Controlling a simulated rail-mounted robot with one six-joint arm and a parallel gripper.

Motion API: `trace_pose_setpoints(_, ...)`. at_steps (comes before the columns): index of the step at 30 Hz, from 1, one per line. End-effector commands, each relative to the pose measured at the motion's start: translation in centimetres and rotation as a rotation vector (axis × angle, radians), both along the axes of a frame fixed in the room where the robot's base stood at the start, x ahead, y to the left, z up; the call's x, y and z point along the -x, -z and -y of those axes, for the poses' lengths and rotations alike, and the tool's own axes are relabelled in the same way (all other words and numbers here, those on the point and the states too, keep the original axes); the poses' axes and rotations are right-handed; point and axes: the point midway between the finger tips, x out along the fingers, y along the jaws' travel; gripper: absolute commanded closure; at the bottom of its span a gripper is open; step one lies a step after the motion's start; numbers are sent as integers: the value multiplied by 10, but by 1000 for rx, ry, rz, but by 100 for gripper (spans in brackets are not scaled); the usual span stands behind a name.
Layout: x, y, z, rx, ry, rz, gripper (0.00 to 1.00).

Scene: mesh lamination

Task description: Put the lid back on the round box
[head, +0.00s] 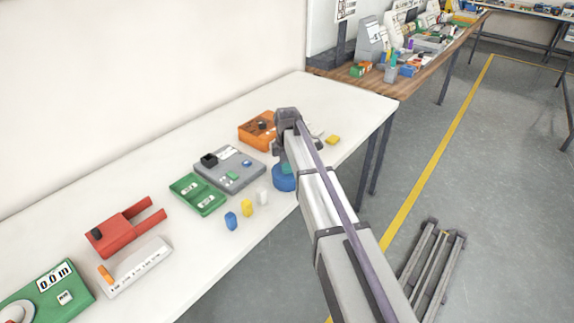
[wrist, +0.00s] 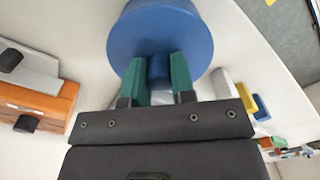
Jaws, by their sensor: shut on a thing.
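A blue round lid (wrist: 190,40) fills the top middle of the wrist view, with a small blue knob (wrist: 158,68) on it. My gripper (wrist: 157,66) has its two green fingers on either side of the knob and is shut on it. In the head view the blue round piece (head: 284,182) shows just below my gripper (head: 287,167), near the front edge of the table. My arm and gripper hide part of it there. I cannot tell whether the round box is under the lid or apart from it.
On the white table (head: 190,125) stand an orange box (head: 254,133), a grey box (head: 238,175), a green tray (head: 198,196) and a red holder (head: 122,228). Small blue (head: 231,220), yellow (head: 247,208) and white (head: 262,196) pieces stand left of the lid. A yellow piece (head: 333,139) lies right.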

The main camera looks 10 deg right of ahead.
Motion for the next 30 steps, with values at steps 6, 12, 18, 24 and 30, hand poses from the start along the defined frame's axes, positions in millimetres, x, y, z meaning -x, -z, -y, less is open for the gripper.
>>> trace_pose_setpoints(6, 0, 0, 0, 0, 0, 0, 99)
trace_pose_setpoints(12, 0, 0, 0, 0, 0, 0, 60)
trace_pose_setpoints(18, 0, 0, 0, 0, 0, 0, 46)
trace_pose_setpoints(24, 0, 0, 0, 0, 0, 0, 37)
trace_pose_setpoints(30, 0, 0, 0, 0, 0, 0, 21)
